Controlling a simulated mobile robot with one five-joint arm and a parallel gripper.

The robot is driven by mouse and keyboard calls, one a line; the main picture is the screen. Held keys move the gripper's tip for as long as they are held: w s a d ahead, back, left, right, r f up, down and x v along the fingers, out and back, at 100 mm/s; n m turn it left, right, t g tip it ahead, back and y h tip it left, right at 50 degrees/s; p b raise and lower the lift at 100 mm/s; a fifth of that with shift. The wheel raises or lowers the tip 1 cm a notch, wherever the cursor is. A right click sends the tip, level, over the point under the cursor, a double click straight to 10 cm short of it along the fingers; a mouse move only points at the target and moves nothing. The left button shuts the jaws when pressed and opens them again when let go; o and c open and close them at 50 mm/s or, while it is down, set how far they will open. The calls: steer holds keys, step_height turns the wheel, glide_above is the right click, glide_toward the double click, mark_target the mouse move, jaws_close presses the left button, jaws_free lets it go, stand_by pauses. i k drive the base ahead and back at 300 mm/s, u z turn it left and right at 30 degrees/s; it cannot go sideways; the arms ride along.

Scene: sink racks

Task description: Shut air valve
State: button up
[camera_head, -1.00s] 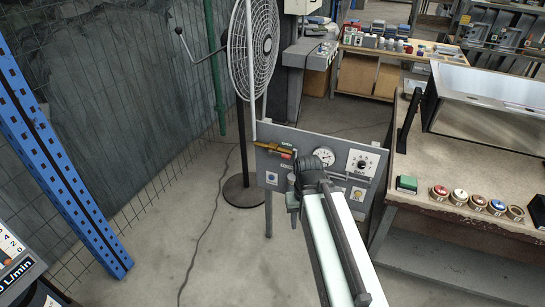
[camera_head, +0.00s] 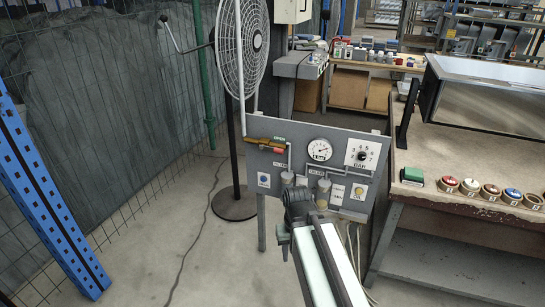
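The air valve (camera_head: 266,142) has a yellow-orange lever lying nearly level at the upper left of a grey panel (camera_head: 340,140). A green OPEN label (camera_head: 279,137) is above its right end and a red label (camera_head: 279,151) is just below. My gripper (camera_head: 296,196) is at the end of my arm, in front of the panel's lower middle. In the picture it is below and right of the valve, apart from the lever. Its fingers are hard to make out, so I cannot tell if it is open. It hides part of the panel's lower edge.
The panel carries a pressure gauge (camera_head: 319,150) and a BAR dial (camera_head: 362,155). A tall fan (camera_head: 241,48) stands behind its left side. A workbench (camera_head: 450,220) with several buttons is at right.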

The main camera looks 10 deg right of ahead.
mark_target(275, 150)
steer(key=z, duration=0.15)
steer(key=k, duration=0.4)
steer(key=u, duration=1)
steer(key=i, duration=1.05)
steer(key=u, duration=0.1)
